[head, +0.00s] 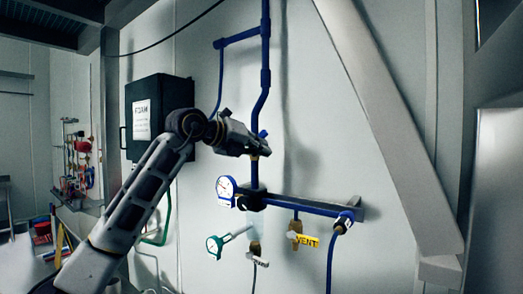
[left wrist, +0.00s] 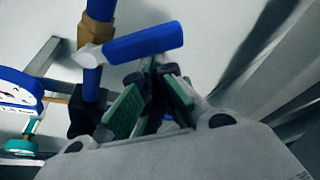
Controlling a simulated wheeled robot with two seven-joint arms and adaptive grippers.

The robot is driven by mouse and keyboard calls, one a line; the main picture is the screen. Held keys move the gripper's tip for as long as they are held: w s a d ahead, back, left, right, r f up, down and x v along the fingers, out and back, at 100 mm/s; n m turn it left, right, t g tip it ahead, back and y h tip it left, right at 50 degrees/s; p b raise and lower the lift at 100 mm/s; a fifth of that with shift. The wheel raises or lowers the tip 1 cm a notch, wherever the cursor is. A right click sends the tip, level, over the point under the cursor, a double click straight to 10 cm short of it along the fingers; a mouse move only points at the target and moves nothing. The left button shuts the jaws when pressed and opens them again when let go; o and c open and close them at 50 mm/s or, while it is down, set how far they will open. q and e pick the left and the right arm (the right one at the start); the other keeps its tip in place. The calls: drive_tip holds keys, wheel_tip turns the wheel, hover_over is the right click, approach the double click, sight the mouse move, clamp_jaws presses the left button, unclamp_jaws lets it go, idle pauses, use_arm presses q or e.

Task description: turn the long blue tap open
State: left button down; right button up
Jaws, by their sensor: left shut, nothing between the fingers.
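The long blue tap handle (left wrist: 145,43) lies across the top of the left wrist view, slightly tilted, joined by a pale hub to a brass valve body (left wrist: 99,30) on the vertical blue pipe. In the head view only a small blue piece of the handle (head: 263,133) shows past my gripper. My left gripper (head: 266,151) is in front of the pipe at valve height. In the left wrist view its green-padded fingers (left wrist: 153,95) are shut and empty, just below the handle; I cannot tell whether they touch it. My right gripper is not in view.
A round blue-rimmed gauge (head: 226,189) and a horizontal blue pipe (head: 305,204) sit below my gripper. A black box (head: 157,105) is on the wall behind my arm. A thick diagonal beam (head: 390,130) stands at right.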

use_arm(q)
drive_tip(key=shift+w+a+r+n+h+b, duration=0.3)
drive_tip(key=shift+a+r+n+h, duration=0.35)
drive_tip(key=shift+n, duration=0.7)
drive_tip(key=shift+w+a+r+n+h+b, duration=0.15)
drive_tip(key=shift+w+a+r+n+h, duration=0.25)
drive_tip(key=shift+r+n, duration=0.75)
drive_tip(key=shift+w+a+r+n+h+b, duration=0.2)
drive_tip(key=shift+w+a+r+n+h, duration=0.25)
drive_tip(key=shift+n, duration=1.15)
drive_tip(key=shift+s+a+t, duration=0.1)
drive_tip(key=shift+t, duration=0.2)
